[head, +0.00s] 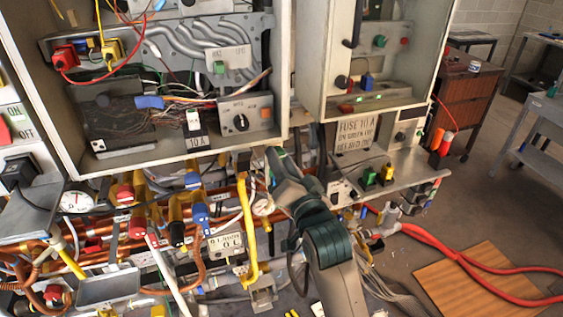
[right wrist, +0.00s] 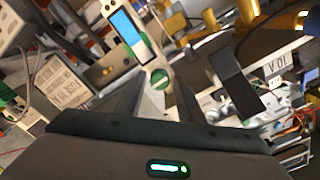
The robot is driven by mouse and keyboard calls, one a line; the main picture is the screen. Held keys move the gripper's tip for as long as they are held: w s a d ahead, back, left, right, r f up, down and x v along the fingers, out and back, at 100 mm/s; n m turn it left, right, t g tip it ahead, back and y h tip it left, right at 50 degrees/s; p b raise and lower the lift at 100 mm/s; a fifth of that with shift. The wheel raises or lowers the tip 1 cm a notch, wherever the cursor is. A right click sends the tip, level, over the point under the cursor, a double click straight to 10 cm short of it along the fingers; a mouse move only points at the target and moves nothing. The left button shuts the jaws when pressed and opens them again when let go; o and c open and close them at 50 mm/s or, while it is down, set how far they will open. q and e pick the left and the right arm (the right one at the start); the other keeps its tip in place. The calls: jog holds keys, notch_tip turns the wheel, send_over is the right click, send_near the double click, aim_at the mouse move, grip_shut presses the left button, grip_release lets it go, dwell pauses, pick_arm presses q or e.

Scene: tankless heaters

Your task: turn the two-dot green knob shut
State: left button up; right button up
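My right gripper (head: 272,158) reaches in from the lower right of the head view, over the pipework below the left cabinet. In the right wrist view its two dark fingers (right wrist: 157,82) stand apart. A round green knob (right wrist: 160,80) on a pale plate shows in the gap, beyond the fingertips. I cannot make out dots on it, nor whether the fingers touch it. In the head view my right gripper and arm hide that spot. Another green knob (head: 380,41) sits inside the right cabinet, away from my gripper. My left gripper is not in view.
Copper pipes, a yellow pipe (head: 247,235), a gauge (head: 77,201) and several coloured valves crowd the area left of my right arm. The left cabinet's lower edge (head: 190,160) is close above the gripper. Red hoses (head: 465,262) lie on the floor at right.

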jog(key=shift+o, duration=0.3)
jog(key=shift+s, duration=0.1)
jog(key=p+v, duration=0.4)
jog(key=v, duration=1.3)
dwell(0.6)
